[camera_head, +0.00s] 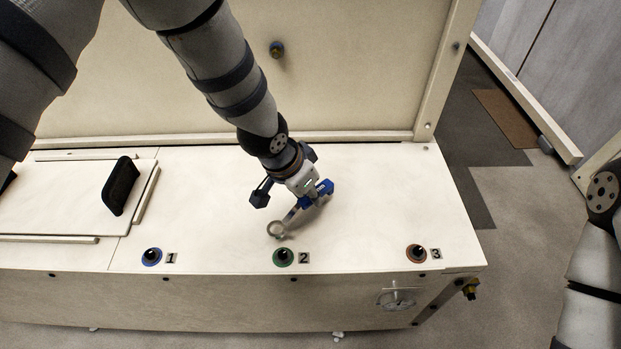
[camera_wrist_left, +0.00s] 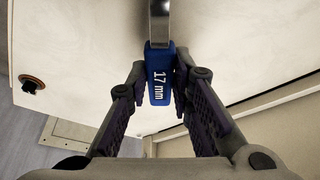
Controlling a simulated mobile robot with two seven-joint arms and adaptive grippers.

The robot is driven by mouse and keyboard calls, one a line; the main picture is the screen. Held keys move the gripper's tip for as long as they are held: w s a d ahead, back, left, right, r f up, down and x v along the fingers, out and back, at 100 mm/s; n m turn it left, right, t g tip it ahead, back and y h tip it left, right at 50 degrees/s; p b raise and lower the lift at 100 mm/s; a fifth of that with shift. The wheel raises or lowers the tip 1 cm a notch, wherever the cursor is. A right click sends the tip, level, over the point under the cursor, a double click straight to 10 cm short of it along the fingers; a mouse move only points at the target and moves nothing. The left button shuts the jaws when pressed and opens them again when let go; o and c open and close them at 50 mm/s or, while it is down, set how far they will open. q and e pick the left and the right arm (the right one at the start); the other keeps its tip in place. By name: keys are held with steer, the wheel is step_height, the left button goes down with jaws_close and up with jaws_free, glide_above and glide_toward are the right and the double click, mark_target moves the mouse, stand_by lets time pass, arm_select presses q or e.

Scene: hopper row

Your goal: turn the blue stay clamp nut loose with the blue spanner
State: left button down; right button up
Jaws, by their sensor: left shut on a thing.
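My left gripper (camera_head: 308,192) is shut on the blue spanner (camera_head: 290,217), above the pale bench top. Its blue handle, marked 17 mm, sits between the fingers (camera_wrist_left: 160,100) in the left wrist view, with the metal shank (camera_wrist_left: 159,22) running away from me. The spanner's ring end (camera_head: 277,229) points down-left, just behind knob 2, apart from any nut. My right gripper is out of view; only part of that arm shows at the right.
Knobs 1 (camera_head: 151,257), 2 (camera_head: 283,257) and 3 (camera_head: 416,253) line the front edge. A sliding panel with a black handle (camera_head: 120,186) lies at the left. Another yellow and dark fitting (camera_head: 470,288) is at the bench's right end. The bench top right of my gripper is clear.

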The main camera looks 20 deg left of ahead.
arm_select(q)
steer(key=shift+f, duration=0.45)
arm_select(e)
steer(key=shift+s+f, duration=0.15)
arm_select(q)
steer(key=shift+f, duration=0.2)
steer(key=shift+f, duration=0.4)
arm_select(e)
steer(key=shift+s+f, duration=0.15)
arm_select(q)
steer(key=c, duration=1.3)
jaws_free()
steer(key=shift+c, duration=0.2)
steer(key=v, duration=1.2)
